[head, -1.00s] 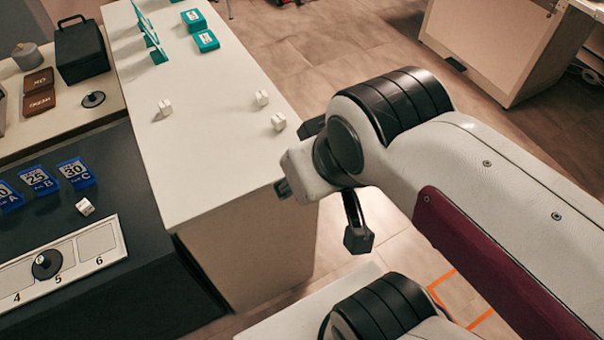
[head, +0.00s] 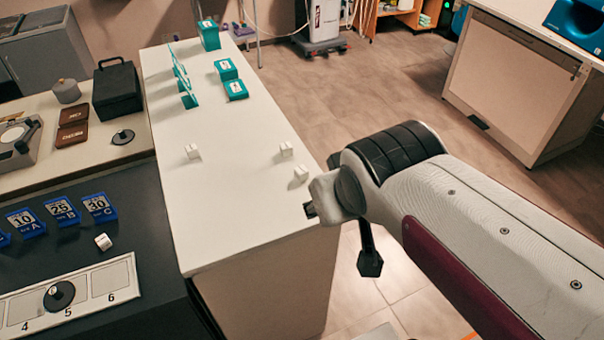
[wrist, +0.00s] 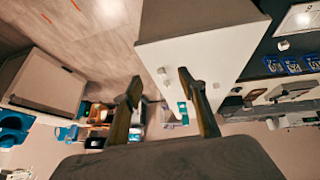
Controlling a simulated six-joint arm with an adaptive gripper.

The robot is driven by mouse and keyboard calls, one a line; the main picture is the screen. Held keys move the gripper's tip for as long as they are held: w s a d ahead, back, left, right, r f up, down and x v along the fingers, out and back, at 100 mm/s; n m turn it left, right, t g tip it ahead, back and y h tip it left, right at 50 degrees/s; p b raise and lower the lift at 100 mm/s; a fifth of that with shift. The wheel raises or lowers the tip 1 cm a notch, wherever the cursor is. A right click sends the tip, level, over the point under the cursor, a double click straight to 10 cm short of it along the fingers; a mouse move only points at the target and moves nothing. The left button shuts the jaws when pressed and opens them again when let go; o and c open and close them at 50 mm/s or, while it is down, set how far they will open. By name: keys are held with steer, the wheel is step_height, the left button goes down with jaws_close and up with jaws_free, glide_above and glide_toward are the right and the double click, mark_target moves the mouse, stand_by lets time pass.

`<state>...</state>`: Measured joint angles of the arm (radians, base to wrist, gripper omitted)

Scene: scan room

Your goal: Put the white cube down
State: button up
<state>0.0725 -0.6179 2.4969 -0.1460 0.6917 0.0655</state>
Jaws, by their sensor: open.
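Three small white cubes stand apart on the white table: one on the left (head: 192,151), one at the right edge (head: 286,149) and one just nearer (head: 300,174). Another small white cube (head: 103,242) lies on the dark counter, above the numbered strip; it also shows in the wrist view (wrist: 283,45). My gripper (wrist: 160,78) is open, with nothing held between its two fingers. In the wrist view, white cubes on the table show beyond the gap between them. In the head view my wrist is beside the table's near right edge; the fingertips are unclear there.
The white table (head: 225,215) has clear space in its middle and near end. Teal boxes (head: 236,90) and a teal stand (head: 185,85) occupy its far part. Blue number cards (head: 62,211) and a numbered strip (head: 110,281) with a black knob are on the dark counter.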

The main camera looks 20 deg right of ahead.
steer(key=w+d+f+t+h, duration=0.2)
steer(key=w+d+f, duration=0.1)
steer(key=w+d, duration=0.8)
steer(key=n+t+y, duration=0.2)
steer(key=n+y, duration=0.1)
steer(key=y, duration=0.2)
glide_toward(300, 168)
steer(key=shift+w+d, duration=0.65)
steer(key=shift+w, duration=0.1)
steer(key=shift+a+f+y, duration=0.3)
steer(key=shift+a+f, duration=0.15)
steer(key=shift+f, duration=0.05)
steer(key=shift+w, duration=0.1)
steer(key=shift+x, duration=1.25)
steer(key=shift+f, duration=0.15)
